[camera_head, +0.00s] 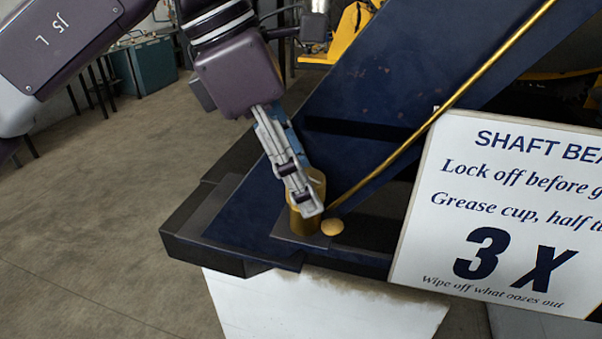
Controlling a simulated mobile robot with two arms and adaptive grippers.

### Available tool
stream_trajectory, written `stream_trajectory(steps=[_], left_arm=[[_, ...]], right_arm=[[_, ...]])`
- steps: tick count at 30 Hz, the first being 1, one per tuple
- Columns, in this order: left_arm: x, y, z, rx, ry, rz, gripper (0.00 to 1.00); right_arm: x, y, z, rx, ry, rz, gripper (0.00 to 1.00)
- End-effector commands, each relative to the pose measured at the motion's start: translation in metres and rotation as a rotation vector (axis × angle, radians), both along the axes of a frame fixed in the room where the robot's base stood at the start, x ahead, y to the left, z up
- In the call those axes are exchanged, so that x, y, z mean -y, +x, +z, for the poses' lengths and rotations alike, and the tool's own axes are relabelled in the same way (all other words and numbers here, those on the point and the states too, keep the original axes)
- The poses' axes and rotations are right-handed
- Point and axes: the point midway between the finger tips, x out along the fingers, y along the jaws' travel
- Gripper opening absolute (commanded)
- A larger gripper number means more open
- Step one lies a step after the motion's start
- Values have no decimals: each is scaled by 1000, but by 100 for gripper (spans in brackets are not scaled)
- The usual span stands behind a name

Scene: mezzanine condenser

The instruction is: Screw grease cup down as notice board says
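The brass grease cup (305,222) stands upright on a dark pad on the blue frame. My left gripper (305,200) reaches down to it from above. One jointed grey finger lies across the front of the cup, and the other finger is mostly hidden, so I cannot tell whether they are closed on it. The notice board (440,235) is white, tilted and cut off at the right. My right gripper is out of view.
A thin brass pipe (440,108) slopes down to near the cup. A small tan rounded lump (332,227) sits right beside the cup. A white stained pedestal (325,305) stands below the blue frame (345,105). Bare floor (100,230) lies open to the left.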

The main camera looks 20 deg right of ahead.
Motion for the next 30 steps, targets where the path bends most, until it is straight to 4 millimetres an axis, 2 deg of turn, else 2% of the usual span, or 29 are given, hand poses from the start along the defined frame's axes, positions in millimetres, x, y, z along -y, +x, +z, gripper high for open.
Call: stream_trajectory(steps=[17,30], left_arm=[[-2,2,4,2,0,4,53],[-25,4,62,3,-2,3,53]], right_arm=[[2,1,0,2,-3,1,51],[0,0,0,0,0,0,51]])
